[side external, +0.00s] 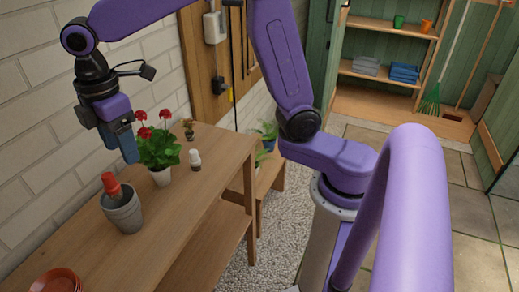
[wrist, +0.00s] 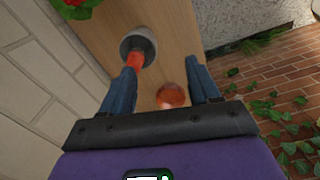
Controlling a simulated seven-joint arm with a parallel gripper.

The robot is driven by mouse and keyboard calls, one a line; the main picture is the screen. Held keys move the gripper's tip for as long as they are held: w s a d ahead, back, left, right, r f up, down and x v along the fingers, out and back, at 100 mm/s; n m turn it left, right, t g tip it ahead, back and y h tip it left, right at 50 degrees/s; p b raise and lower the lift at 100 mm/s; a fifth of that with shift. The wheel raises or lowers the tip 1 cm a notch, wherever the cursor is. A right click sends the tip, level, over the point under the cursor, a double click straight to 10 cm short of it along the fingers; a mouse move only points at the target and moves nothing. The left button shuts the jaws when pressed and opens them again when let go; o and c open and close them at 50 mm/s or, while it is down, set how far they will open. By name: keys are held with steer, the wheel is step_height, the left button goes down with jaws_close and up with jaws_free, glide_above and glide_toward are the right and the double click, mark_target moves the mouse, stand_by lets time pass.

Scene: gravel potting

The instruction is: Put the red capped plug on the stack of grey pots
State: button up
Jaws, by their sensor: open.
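The stack of grey pots (side external: 124,216) stands on the wooden bench, and it also shows in the wrist view (wrist: 149,36). The red capped plug (side external: 111,184) is upright or slightly tilted in the mouth of the top pot, its red cap standing above the rim. In the wrist view the red plug (wrist: 134,60) lies beside the left fingertip, outside the gap between the fingers. My gripper (side external: 130,158) is above and beyond the stack, pointing down, apart from the plug. In the wrist view my gripper (wrist: 162,66) is open and empty.
Terracotta saucers (side external: 58,280) sit at the bench's near end. A potted red geranium (side external: 158,150) stands close to my gripper, with a small white bottle (side external: 195,160) beside it. A brick wall (side external: 40,140) runs along the bench's left. The bench's right side is clear.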

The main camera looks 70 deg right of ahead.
steer(key=s+d+f+m, duration=0.1)
steer(key=s+d+f, duration=0.1)
steer(key=s+d, duration=0.3)
steer(key=s+d+f+m, duration=0.1)
steer(key=s+d, duration=0.4)
steer(key=s, duration=0.6)
steer(key=s+d+f, duration=0.3)
steer(key=s+d, duration=0.2)
steer(key=s, duration=0.3)
steer(key=shift+s+d+m, duration=0.2)
steer(key=shift+s+m, duration=0.1)
steer(key=shift+m, duration=0.1)
